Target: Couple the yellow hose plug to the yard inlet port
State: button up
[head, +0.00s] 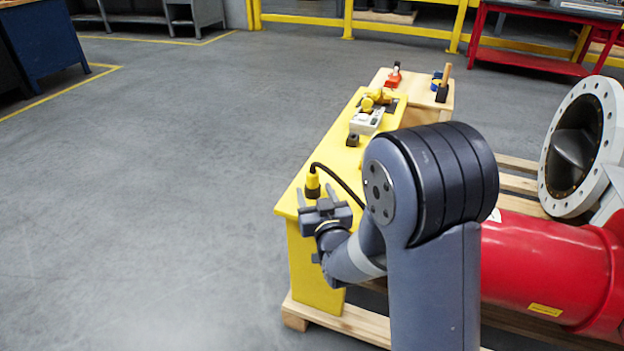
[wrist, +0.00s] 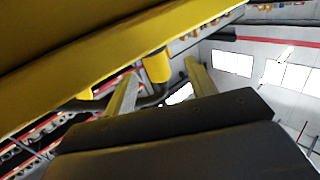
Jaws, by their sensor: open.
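The yellow hose plug (head: 313,184) stands upright near the front end of the yellow bench (head: 338,160), with a black hose curving from its top. My gripper (head: 316,194) is open at the bench's front end, its two fingers pointing toward the plug. In the wrist view a yellow cylinder (wrist: 157,67), which looks like the plug, shows between the open fingers (wrist: 162,82). It stands beyond the finger pads or level with them; I cannot tell which. A small black fitting (head: 352,140) sits farther back on the bench. I cannot tell whether it is the yard inlet port.
A white box (head: 366,122) with a yellow valve handle (head: 378,97) stands farther back on the bench. A wooden table (head: 415,87) with small tools adjoins it. A red pipe body (head: 540,260) lies at right. The floor at left is clear.

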aim_at(314, 183)
jog(key=shift+d+r+b+x, duration=0.15)
jog(key=shift+b+x, duration=0.15)
jog(key=shift+x, duration=1)
jog(key=shift+d+r+b+x, duration=0.15)
jog(key=shift+b+x, duration=0.1)
jog(key=shift+x, duration=1.1)
jog(key=shift+c, duration=0.3)
jog(key=c, duration=1.1)
